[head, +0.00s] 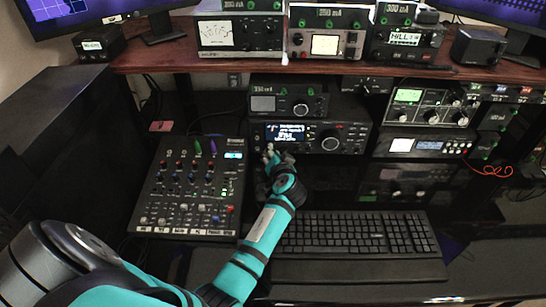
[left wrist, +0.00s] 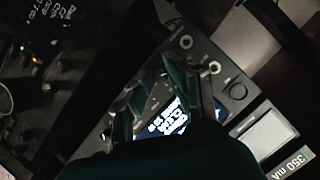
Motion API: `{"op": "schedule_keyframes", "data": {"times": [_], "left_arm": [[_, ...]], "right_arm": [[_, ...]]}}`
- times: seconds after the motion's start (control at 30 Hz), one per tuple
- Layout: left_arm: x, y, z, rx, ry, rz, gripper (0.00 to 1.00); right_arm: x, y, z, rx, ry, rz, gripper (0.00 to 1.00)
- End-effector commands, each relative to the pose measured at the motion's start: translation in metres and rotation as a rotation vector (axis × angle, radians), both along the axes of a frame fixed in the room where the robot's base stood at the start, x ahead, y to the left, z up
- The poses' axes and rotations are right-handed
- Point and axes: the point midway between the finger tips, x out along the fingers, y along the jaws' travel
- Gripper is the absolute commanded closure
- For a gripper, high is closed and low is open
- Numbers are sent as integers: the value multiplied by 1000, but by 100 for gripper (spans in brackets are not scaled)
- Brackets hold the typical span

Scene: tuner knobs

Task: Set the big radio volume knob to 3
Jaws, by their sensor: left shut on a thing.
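The big radio (head: 350,137) stands on the desk below the shelf, with a lit blue-white display (head: 287,134) and a large round dial (head: 331,140) right of it. My left gripper (head: 269,154) reaches the lower left of its front panel, left of and below the display. It is shut on a small knob there, taken to be the volume knob, which the fingers hide; its setting cannot be read. In the left wrist view the dark fingers (left wrist: 191,70) stand against the panel, with the display (left wrist: 170,120) partly behind them. My right gripper is not in view.
A smaller radio (head: 288,102) sits on the big one. A mixer (head: 192,187) stands left of my forearm, and a keyboard (head: 355,232) lies right of it. More radio units (head: 430,105) stand at the right. The shelf (head: 170,58) overhangs behind.

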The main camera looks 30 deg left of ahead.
Motion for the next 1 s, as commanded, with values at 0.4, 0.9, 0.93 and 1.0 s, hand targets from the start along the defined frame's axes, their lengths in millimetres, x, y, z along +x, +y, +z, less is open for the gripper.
{"op": "schedule_keyframes", "data": {"times": [0.4,0.9,0.93,1.0], "left_arm": [[0,0,-1,41,27,0,100],[0,0,0,40,25,0,61],[0,0,0,40,25,0,61],[0,0,0,40,25,0,61]], "right_arm": [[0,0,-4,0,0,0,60],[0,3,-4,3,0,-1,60],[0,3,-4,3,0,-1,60],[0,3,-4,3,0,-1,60]]}}
